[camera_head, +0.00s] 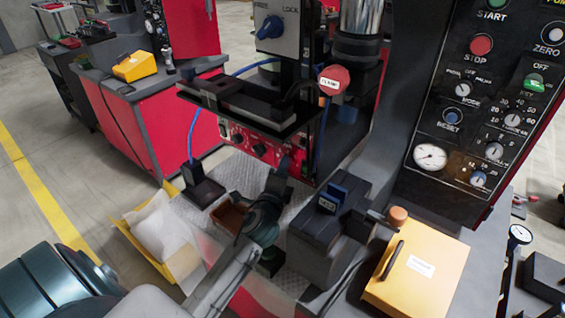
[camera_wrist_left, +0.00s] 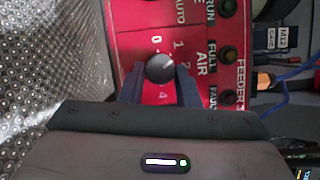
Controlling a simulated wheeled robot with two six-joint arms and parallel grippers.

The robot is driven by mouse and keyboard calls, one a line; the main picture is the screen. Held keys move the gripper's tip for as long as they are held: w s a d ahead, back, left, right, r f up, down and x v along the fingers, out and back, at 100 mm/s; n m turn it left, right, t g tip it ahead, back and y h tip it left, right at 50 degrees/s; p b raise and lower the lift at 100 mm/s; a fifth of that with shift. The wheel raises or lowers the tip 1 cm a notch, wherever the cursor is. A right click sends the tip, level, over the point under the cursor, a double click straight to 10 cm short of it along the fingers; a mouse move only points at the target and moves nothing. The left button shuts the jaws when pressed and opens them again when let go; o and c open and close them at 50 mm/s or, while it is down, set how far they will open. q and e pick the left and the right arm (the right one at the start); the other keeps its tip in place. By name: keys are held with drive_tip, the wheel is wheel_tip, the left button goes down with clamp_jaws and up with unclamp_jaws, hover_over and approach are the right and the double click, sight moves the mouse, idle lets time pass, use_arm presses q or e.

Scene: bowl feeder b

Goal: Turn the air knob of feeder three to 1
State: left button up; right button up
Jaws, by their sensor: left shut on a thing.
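The red feeder panel (camera_head: 236,132) faces my left arm in the head view, below a dark bracket. The panel (camera_wrist_left: 125,45) fills the upper middle of the left wrist view, with its lettering turned sideways. The round black AIR knob (camera_wrist_left: 160,68) has the numbers 0, 1, 2 and 4 visible around it. I cannot tell which number it points to. My left gripper (camera_wrist_left: 161,85) is shut on this knob, one finger on each side. The left gripper (camera_head: 284,168) also shows at the panel's lower right in the head view. My right gripper is not in view.
Lamps or buttons marked RUN, FULL and FAULT (camera_wrist_left: 228,97) sit beside the knob, with a blue cable further right. A dark block (camera_head: 325,225) and a yellow box (camera_head: 415,270) stand right of my left arm. A white bag (camera_head: 160,228) lies in a yellow tray at left.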

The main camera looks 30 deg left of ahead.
use_arm(q)
drive_tip(key=shift+r+n+g+p, duration=0.15)
drive_tip(key=shift+n+g+p, duration=0.15)
drive_tip(key=shift+n+p, duration=0.55)
drive_tip(key=o, duration=1)
drive_tip(key=b+v, duration=0.2)
drive_tip(key=v, duration=0.8)
drive_tip(key=shift+s+b, duration=0.3)
drive_tip(key=shift+s, duration=0.1)
